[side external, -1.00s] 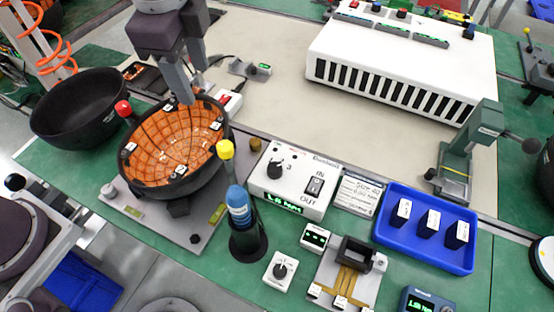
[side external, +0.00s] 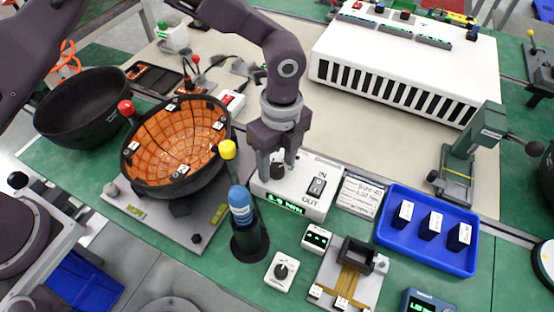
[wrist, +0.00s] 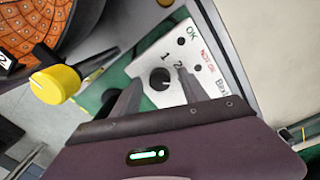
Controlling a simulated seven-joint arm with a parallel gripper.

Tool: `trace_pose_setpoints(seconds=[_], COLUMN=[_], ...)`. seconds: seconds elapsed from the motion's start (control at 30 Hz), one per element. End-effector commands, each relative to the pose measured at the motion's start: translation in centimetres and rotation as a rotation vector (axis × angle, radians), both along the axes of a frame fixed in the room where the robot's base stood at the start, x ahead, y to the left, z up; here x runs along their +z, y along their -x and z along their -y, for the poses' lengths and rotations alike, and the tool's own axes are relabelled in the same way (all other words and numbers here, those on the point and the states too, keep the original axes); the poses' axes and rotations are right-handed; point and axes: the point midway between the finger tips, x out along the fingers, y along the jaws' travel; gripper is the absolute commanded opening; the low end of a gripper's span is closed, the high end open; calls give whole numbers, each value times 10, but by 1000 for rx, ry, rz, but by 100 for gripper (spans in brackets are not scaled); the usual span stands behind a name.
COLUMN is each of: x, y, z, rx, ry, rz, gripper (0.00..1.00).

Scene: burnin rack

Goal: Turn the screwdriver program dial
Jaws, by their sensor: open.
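The screwdriver program dial is a round black knob (wrist: 160,78) on a white control box (side external: 314,205) with a green display and an IN/OUT rocker switch. In the wrist view, the marks 1 and 2 are printed beside the knob. My gripper (side external: 277,171) points down over the left part of this box. In the wrist view, its open fingers (wrist: 159,77) stand on either side of the knob, with a gap visible around it. In the side view, the fingers largely hide the dial.
A blue screwdriver (side external: 240,208) stands in a black holder just left of the box. A yellow knob (side external: 227,149) and an orange-lined bowl (side external: 135,178) are close by. A small white box with another knob (side external: 281,271) sits in front. A blue tray (side external: 393,236) stands at right.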

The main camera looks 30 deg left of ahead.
Motion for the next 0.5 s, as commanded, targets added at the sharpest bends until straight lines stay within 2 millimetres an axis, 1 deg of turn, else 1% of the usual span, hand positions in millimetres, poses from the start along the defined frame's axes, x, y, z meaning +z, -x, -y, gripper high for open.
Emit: trace_pose_setpoints(seconds=[0.07,0.1,0.17,0.2,0.33,0.37,0.5], x=[0,0,0,0,0,0,1], y=[0,0,0,0,0,0,0], z=[0,0,0,0,0,0,0], rx=[0,0,1,1,1,1,4], ry=[0,0,0,0,0,0,0], rz=[0,0,0,0,0,0,0], gripper=[52,48,36,28,2,0,0])
